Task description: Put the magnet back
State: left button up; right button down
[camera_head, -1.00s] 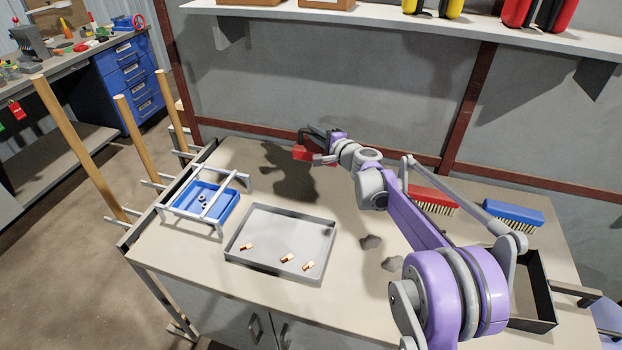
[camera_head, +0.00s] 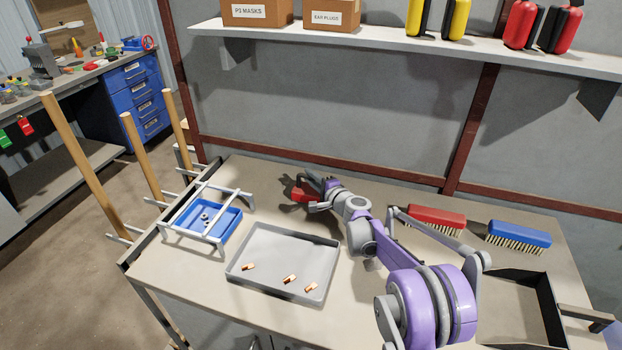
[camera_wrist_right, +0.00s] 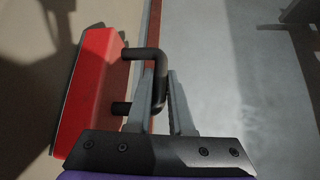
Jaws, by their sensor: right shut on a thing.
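The magnet is a red block (camera_head: 300,196) with a black handle, at the back of the bench in the head view. In the right wrist view the red magnet (camera_wrist_right: 92,92) stands at the left, and its black handle (camera_wrist_right: 158,80) runs between my fingers. My right gripper (camera_wrist_right: 168,105) is shut on that handle. In the head view the right gripper (camera_head: 318,190) is behind the grey tray, low over the bench; I cannot tell whether the magnet touches the bench. My left gripper is not in view.
A grey tray (camera_head: 262,285) holds 3 copper pieces. A blue tray (camera_head: 228,222) with small dark parts sits under a grey frame (camera_head: 190,237). A red brush (camera_head: 436,218), a blue brush (camera_head: 520,235) and a black tray (camera_head: 500,290) are at the right. The wall is close behind.

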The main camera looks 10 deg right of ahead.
jog(key=shift+f, duration=0.1)
jog(key=c, duration=0.8)
grip_release()
jog(key=shift+s+d+r, duration=0.1)
jog(key=shift+s+r, duration=0.1)
jog(key=shift+s, duration=0.05)
jog(key=v, duration=1.1)
jog(key=shift+s, duration=0.3)
jog(key=shift+d, duration=0.1)
